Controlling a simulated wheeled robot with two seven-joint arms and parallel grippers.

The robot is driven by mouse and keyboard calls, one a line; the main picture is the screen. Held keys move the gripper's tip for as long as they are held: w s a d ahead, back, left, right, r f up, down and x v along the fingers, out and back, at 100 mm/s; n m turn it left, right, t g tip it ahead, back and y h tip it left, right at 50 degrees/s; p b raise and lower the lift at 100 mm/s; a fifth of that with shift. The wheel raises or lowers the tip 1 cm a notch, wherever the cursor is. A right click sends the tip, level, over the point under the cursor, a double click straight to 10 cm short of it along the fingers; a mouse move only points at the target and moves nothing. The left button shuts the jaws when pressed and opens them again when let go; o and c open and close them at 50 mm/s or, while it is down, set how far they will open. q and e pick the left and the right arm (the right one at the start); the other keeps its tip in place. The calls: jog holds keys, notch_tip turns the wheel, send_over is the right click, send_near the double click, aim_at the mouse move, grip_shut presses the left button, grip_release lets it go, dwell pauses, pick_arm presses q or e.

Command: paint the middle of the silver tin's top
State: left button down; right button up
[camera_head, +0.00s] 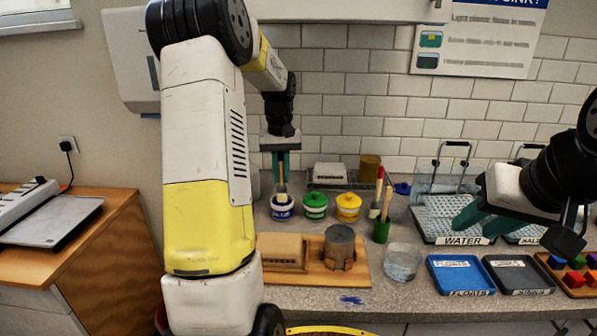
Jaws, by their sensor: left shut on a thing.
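The silver tin (339,259) stands upright in a wooden holder on a wooden board, its grey top facing up with no paint visible on it. My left gripper (281,178) is shut on a paintbrush (282,189) with a light wooden handle. The brush points down at the blue paint pot (283,212), and its lower end is hidden in or behind the pot's opening. My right gripper (468,226) is at the right, above the counter near the water tray, with its teal fingers apart and nothing seen between them.
Green (315,211) and yellow (348,213) pots stand beside the blue one. A green cup (381,232) holds more brushes. A glass bowl (402,264), a blue tray (460,277) and a dark tray (518,276) lie to the right.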

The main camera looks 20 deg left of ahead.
aim_at(281, 160)
pick_arm(q)
jog(key=shift+f, duration=0.6)
dwell(1.1)
jog(key=shift+r, duration=3.6)
